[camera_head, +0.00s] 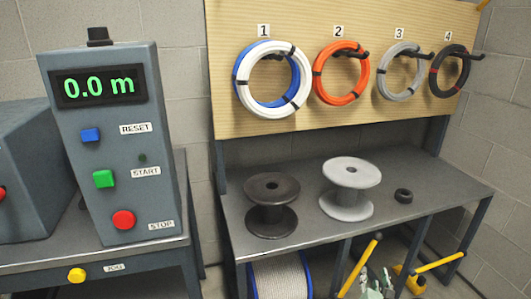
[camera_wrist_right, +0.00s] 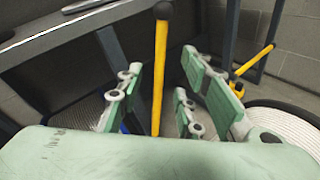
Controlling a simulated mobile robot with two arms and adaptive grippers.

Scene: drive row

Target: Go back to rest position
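My right gripper (camera_head: 373,287) shows at the bottom edge of the head view, low in front of the workbench (camera_head: 400,212). In the right wrist view its green-padded fingers (camera_wrist_right: 165,98) are spread apart, with nothing held between them. A yellow bar with a black end (camera_wrist_right: 161,65) shows upright in the gap, apparently beyond the fingers. My left gripper is in neither view.
A black spool (camera_head: 272,190) and a grey spool (camera_head: 346,175) stand on the bench. Numbered cable coils hang on a wooden board (camera_head: 330,125). A counter box (camera_head: 110,165) reads 0.0 m. A cable reel (camera_head: 280,278) and yellow-handled tools (camera_head: 440,262) are below.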

